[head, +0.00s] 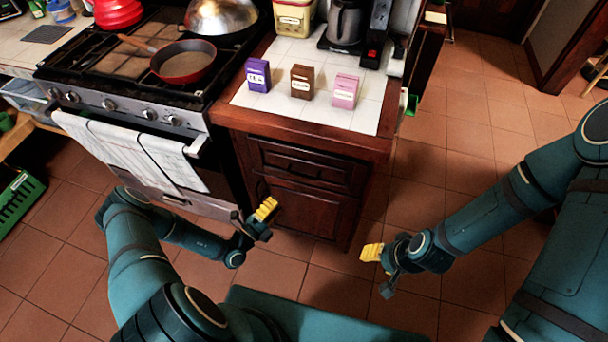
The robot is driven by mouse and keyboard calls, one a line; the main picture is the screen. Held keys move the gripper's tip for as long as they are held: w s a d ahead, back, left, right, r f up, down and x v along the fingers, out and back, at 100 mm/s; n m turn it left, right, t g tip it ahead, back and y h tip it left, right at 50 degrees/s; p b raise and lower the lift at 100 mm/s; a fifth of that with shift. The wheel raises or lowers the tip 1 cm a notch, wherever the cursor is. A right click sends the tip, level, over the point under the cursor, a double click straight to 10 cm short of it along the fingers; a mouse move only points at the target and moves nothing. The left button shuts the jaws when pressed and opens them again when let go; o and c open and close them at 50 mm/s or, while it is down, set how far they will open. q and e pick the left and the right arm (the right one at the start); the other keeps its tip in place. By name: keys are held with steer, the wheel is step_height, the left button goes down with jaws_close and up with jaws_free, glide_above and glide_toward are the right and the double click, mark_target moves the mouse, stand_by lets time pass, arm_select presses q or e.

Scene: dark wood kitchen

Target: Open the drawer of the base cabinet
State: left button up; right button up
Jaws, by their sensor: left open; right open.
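The base cabinet (300,213) is dark wood with a tiled top and stands to the right of the stove. Its drawer (308,163) is the upper front panel, with a dark handle, and looks shut. My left gripper (267,209) has yellow fingertips and is open and empty in front of the cabinet, below the drawer's left part in the picture. My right gripper (371,252) is open and empty, lower right of the cabinet above the floor. I cannot see either gripper touching the cabinet.
The stove (130,106) with a red pan (184,62) and hanging towels (130,150) stands left of the cabinet. Small boxes, including a pink one (345,92), and a coffee maker (345,25) are on the cabinet top. The tiled floor (455,130) to the right is clear.

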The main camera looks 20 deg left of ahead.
mark_target(300, 176)
arm_select(q)
steer(key=x, duration=1.3)
steer(key=shift+s+b, duration=0.1)
steer(key=shift+b, duration=0.2)
steer(key=shift+c, duration=0.4)
jaws_close()
